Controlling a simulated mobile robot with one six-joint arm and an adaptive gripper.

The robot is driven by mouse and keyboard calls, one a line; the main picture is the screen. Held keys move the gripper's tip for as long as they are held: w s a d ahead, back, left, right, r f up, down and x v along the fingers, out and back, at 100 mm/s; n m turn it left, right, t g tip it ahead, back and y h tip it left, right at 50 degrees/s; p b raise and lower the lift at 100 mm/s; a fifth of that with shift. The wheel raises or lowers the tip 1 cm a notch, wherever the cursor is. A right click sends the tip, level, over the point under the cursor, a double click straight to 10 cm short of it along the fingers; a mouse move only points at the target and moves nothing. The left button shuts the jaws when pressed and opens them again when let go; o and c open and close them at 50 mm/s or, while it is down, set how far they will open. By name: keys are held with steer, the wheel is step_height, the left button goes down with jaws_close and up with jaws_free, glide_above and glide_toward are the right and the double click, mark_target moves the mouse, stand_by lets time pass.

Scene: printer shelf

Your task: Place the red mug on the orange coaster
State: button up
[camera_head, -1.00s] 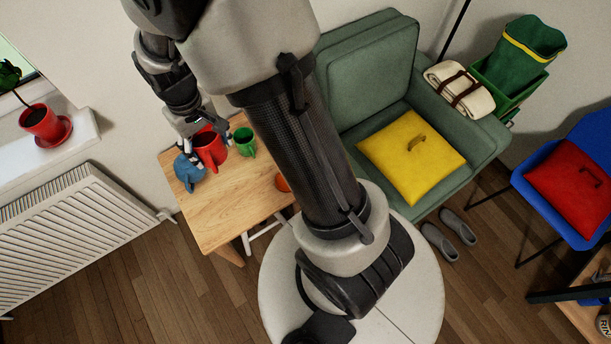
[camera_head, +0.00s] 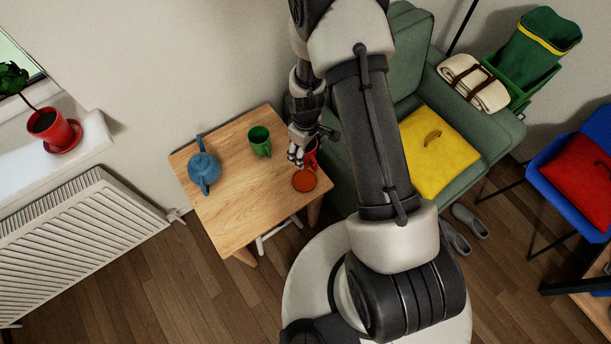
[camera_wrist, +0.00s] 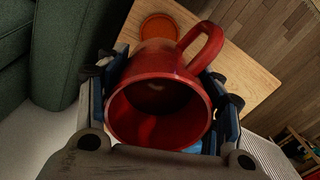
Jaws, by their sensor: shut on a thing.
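The red mug (camera_head: 311,154) is held in my gripper (camera_head: 301,148), near the right edge of the small wooden table. In the wrist view the red mug (camera_wrist: 160,100) fills the space between the two fingers, its opening facing the camera and its handle to the upper right. The orange coaster (camera_head: 304,181) lies flat and empty on the table's right front corner, just below the mug in the head view. In the wrist view the coaster (camera_wrist: 160,26) shows beyond the mug, partly covered by it. I cannot tell the mug's height above the table.
On the wooden table (camera_head: 240,205) stand a blue teapot (camera_head: 203,168) at the left and a green mug (camera_head: 260,141) at the back middle. The table's front middle is clear. A green armchair (camera_head: 345,150) stands close at the right.

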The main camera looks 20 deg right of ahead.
step_height(320, 180, down, 16)
steer(key=b, duration=0.4)
steer(key=shift+f, duration=0.1)
steer(key=shift+f+b, duration=0.1)
steer(key=shift+b, duration=0.2)
steer(key=o, duration=0.8)
steer(key=shift+f, duration=0.1)
steer(key=o, duration=0.5)
